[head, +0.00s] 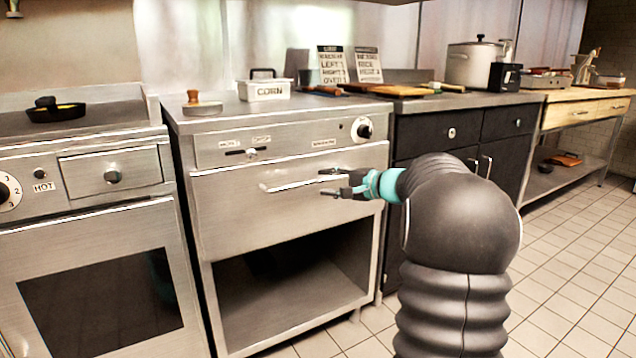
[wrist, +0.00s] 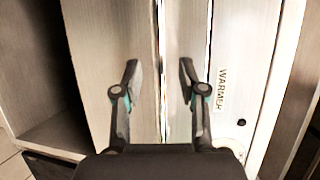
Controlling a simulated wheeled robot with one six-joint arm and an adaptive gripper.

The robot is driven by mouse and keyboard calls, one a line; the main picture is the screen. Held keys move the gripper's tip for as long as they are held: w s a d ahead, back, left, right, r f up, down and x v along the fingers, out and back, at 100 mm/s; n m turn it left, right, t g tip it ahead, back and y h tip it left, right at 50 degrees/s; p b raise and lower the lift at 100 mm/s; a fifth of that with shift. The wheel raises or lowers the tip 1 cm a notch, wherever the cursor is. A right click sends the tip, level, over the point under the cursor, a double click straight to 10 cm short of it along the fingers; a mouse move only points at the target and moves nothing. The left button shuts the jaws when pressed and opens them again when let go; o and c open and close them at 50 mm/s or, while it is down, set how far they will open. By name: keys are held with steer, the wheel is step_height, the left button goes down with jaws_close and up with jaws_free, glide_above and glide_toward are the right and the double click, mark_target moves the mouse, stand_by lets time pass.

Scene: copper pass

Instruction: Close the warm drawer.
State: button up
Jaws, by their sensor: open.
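The warm drawer (head: 235,215) is the wide steel front below the control panel of the middle cabinet. It also shows in the wrist view (wrist: 90,75). Its top edge seems to stand slightly proud of the panel above; how far out it is I cannot tell. Its bar handle (head: 290,185) runs across the upper front. My gripper (head: 328,182) is at the right part of the handle with its fingers apart. In the wrist view my gripper (wrist: 157,80) is open, one finger on each side of the handle (wrist: 162,90). Contact with it is unclear.
The panel above carries a WARMER label (wrist: 222,90) and a dial (head: 362,128). An open bay (head: 290,285) lies below the drawer. A steel oven (head: 100,270) stands left and dark cabinets (head: 430,135) right. A corn container (head: 264,90) sits on top.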

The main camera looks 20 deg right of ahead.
steer(key=v, duration=0.7)
stand_by(0.3)
